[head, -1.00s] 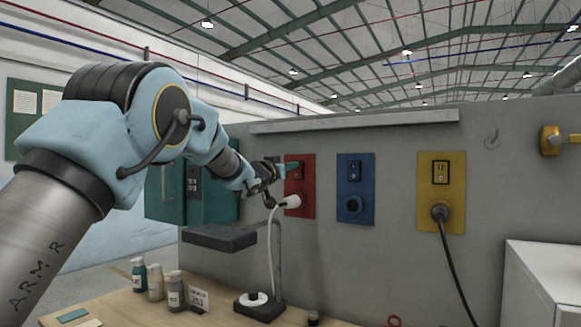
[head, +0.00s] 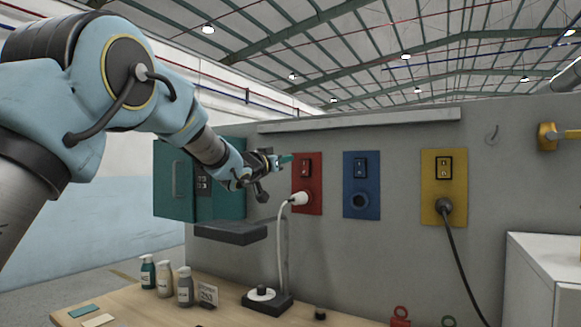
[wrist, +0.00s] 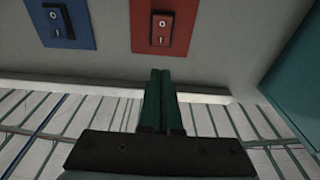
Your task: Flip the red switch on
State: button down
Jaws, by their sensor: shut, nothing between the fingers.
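Which way the rocker is tilted is hard to tell. My gripper (head: 287,159) has its green fingers together and empty, just left of the red panel in the head view. In the wrist view, the fingertips (wrist: 160,73) point toward the panel, with a visible gap to the switch.
A blue panel (head: 361,198) and a yellow panel (head: 444,212) with a black plug are to the right. A teal cabinet (head: 174,184) is to the left.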

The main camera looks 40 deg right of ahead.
jog(key=r+b+v, duration=0.1)
jog(key=b+v, duration=0.1)
jog(key=v, duration=0.4)
jog(key=shift+r, duration=0.35)
